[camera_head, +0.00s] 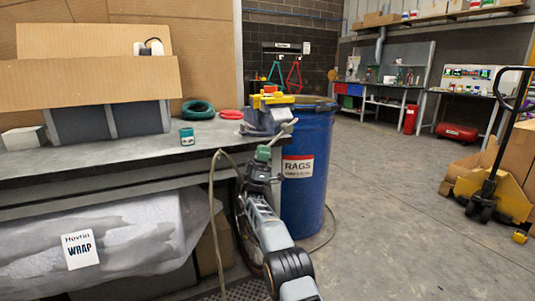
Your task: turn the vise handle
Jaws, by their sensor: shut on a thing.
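The grey vise (264,119) sits at the right end of the workbench, with yellow and red items on top of it. Its handle (285,131) is a light grey bar at the front, slanting up to the right. My gripper (266,150) reaches up from below and is shut on the lower part of the handle. The fingertips are small here, and they hide the part of the handle they hold.
A blue RAGS drum (308,190) stands close right of my arm. A hose (213,215) hangs left of it. Open floor lies right, before a pallet jack (488,185).

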